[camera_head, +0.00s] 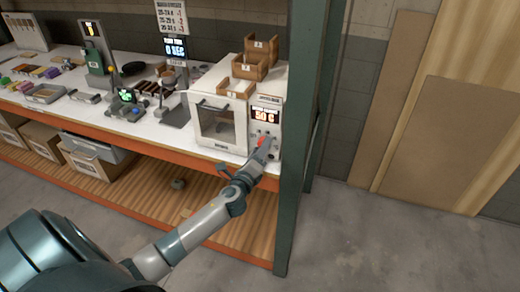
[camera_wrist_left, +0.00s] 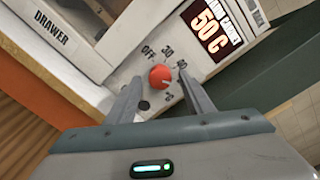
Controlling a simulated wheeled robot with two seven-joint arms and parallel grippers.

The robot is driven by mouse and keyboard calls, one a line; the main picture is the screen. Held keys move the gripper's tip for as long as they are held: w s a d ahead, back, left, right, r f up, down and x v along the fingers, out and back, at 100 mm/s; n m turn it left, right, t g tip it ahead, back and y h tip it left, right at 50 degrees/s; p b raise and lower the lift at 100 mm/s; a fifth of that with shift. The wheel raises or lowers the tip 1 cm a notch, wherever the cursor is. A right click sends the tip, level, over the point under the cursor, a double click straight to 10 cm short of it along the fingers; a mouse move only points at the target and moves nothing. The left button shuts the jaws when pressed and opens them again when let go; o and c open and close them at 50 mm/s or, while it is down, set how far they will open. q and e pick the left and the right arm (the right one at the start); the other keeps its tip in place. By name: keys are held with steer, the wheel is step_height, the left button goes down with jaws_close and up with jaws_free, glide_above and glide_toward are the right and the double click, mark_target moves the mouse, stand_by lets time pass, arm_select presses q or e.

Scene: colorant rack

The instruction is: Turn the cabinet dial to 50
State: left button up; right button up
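The cabinet (camera_head: 222,112) is a white box with a window door on the bench. Its display (camera_head: 265,114) reads "50 C", also in the left wrist view (camera_wrist_left: 216,30). The red dial (camera_head: 262,141) sits below the display; in the left wrist view the dial (camera_wrist_left: 160,75) is round, with OFF, 30 and other marks around it, some blurred or partly hidden. My left gripper (camera_head: 262,150) is in front of the panel. In the left wrist view its fingers (camera_wrist_left: 160,80) are apart on either side of the dial, with gaps visible. My right gripper is in neither view.
A green rack post (camera_head: 301,150) stands close to the right of the cabinet. Wooden trays (camera_head: 243,86) sit on top of it. A label reading DRAWER (camera_wrist_left: 56,33) is left of the dial. Scales and tools occupy the bench to the left; the floor at right is clear.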

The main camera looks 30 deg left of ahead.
arm_select(q)
steer(key=shift+s, duration=0.1)
steer(key=b+v, duration=0.4)
steer(key=v, duration=1.3)
steer(key=shift+b, duration=0.35)
steer(key=shift+s+f, duration=0.1)
